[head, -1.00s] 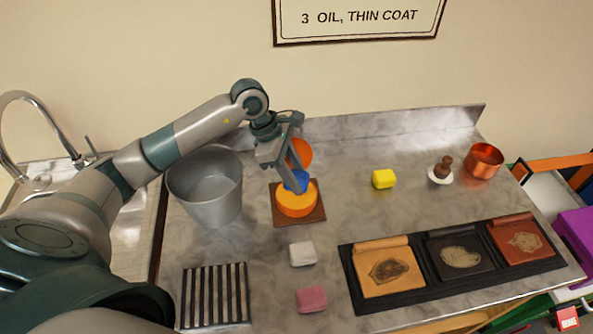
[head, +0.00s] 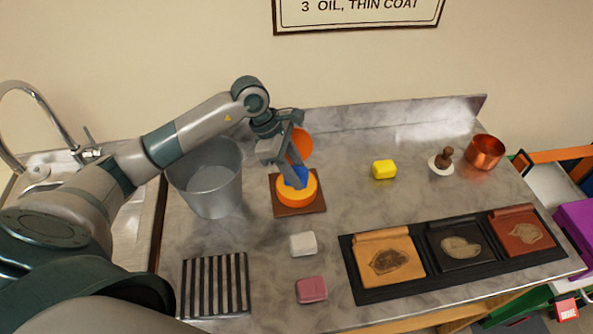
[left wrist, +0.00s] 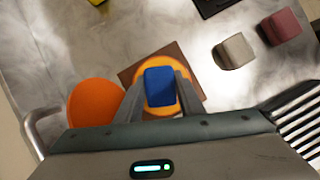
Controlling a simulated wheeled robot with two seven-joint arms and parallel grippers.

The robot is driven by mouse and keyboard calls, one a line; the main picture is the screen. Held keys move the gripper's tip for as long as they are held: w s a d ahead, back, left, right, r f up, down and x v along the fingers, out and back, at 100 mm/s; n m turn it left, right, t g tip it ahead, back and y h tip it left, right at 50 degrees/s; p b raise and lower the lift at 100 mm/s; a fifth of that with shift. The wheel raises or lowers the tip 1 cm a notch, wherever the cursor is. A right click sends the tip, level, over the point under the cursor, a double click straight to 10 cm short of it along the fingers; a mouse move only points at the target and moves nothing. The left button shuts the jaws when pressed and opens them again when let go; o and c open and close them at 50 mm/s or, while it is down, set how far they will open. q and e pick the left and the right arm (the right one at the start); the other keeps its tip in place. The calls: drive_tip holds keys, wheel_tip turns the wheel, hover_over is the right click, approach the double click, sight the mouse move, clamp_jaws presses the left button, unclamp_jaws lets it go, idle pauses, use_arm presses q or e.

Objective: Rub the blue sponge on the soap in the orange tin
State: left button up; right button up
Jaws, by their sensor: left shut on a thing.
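The orange tin (head: 288,198) stands open on a brown square mat (head: 318,205), with a lighter orange-yellow soap surface (head: 310,187) inside it. My left gripper (head: 298,181) comes down from above and is shut on the blue sponge (head: 300,173). In the left wrist view the blue sponge (left wrist: 159,87) sits between the two fingers, over the orange tin (left wrist: 148,60). The sponge is at the soap surface or just above it; contact is hidden. My right gripper is not in view.
An orange disc (head: 302,142) is behind the tin. A grey bucket (head: 207,185) stands left. A black tray (head: 440,275) with leather pieces, a brush (head: 442,160) and a copper pot (head: 485,152) are right.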

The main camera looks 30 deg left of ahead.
sight(297, 172)
use_arm(q)
drive_tip(key=shift+f+b, duration=0.5)
idle(0.7)
drive_tip(key=shift+s+f+b, duration=0.1)
drive_tip(key=shift+b, duration=0.35)
idle(2.4)
drive_tip(key=shift+r+p, duration=1.3)
drive_tip(key=shift+r, duration=2.3)
